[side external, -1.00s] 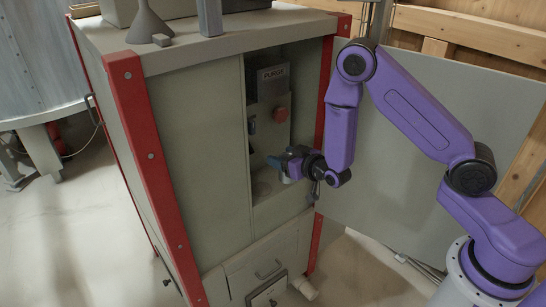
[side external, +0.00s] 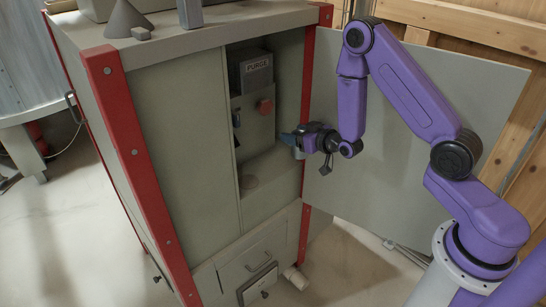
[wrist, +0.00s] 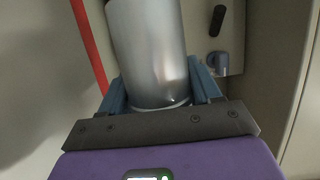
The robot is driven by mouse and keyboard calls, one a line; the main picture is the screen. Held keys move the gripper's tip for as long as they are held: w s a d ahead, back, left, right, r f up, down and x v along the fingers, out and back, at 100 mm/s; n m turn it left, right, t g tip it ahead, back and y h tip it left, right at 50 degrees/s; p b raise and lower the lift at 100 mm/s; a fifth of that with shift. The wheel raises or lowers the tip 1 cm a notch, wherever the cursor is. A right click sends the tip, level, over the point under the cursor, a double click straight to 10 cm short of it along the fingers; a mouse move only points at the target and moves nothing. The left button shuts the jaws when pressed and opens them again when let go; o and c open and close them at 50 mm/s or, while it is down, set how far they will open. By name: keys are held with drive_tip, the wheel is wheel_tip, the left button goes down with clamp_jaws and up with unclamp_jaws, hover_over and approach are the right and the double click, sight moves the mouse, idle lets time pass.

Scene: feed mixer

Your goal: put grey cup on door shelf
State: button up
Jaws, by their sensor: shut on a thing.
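The grey cup (wrist: 148,55) is a smooth silver cylinder filling the upper middle of the wrist view; its top end is out of frame. My gripper (wrist: 158,88) has its blue fingers shut on the cup, one on each side. In the side view my gripper (side external: 292,139) is in the air before the right edge of the cabinet opening, beside the red corner post; the cup is mostly hidden there. The open door (side external: 420,125) is a flat grey panel behind my arm. No shelf on it can be made out.
The cabinet (side external: 165,150) stands open at its right half. The red post (side external: 307,110) is close to my gripper. A cone (side external: 124,20) stands on the cabinet top.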

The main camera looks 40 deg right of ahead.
sight(295, 154)
drive_tip(key=shift+w+d+f, duration=0.2)
drive_tip(key=shift+w+f, duration=1.85)
drive_tip(key=shift+w, duration=0.05)
drive_tip(key=shift+w+d+f, duration=0.2)
drive_tip(key=shift+w+f, duration=1.9)
drive_tip(key=shift+w+d+f, duration=0.2)
drive_tip(key=shift+w+f, duration=1.85)
drive_tip(key=shift+w, duration=0.05)
drive_tip(key=shift+f, duration=0.1)
drive_tip(key=o, duration=1.1)
drive_tip(key=v, duration=1.2)
